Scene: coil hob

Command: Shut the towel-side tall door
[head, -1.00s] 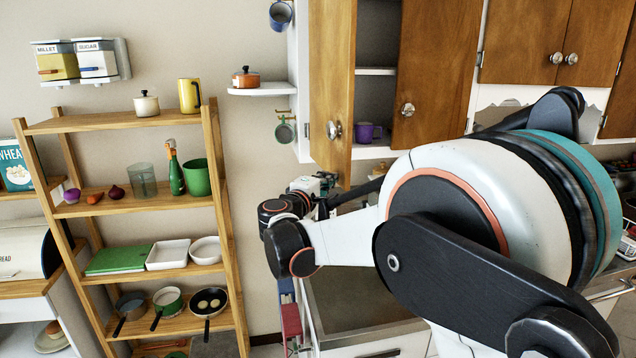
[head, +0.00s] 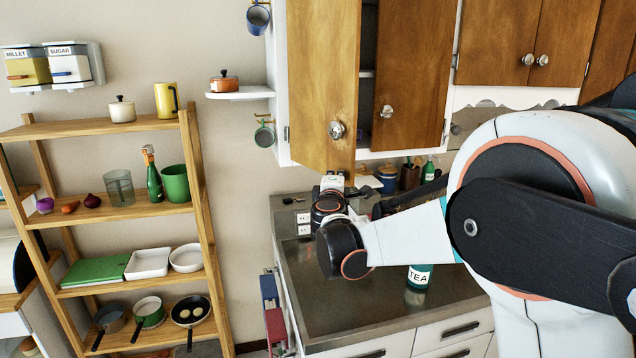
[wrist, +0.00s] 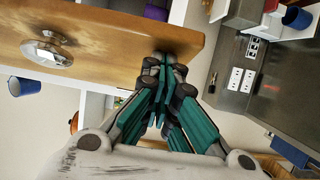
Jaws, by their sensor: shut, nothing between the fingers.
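The towel-side tall door (head: 322,75) is the left wooden door of the wall cabinet. It stands partly open, with a round metal knob (head: 337,130) near its free edge. In the wrist view the door (wrist: 115,40) slants across the top, with its knob (wrist: 47,52) at left. My gripper (head: 333,181) is just below the door's lower edge in the head view. In the wrist view my gripper (wrist: 165,70) has its teal fingers together and empty, tips at the door's edge; I cannot tell whether they touch. Blue and red towels (head: 272,310) hang at the counter's left side.
The right tall door (head: 415,75) also stands ajar, with a narrow dark gap between the two. A small shelf (head: 240,95) with an orange pot is left of the cabinet. A tea canister (head: 419,276) stands on the counter (head: 345,300) below my arm.

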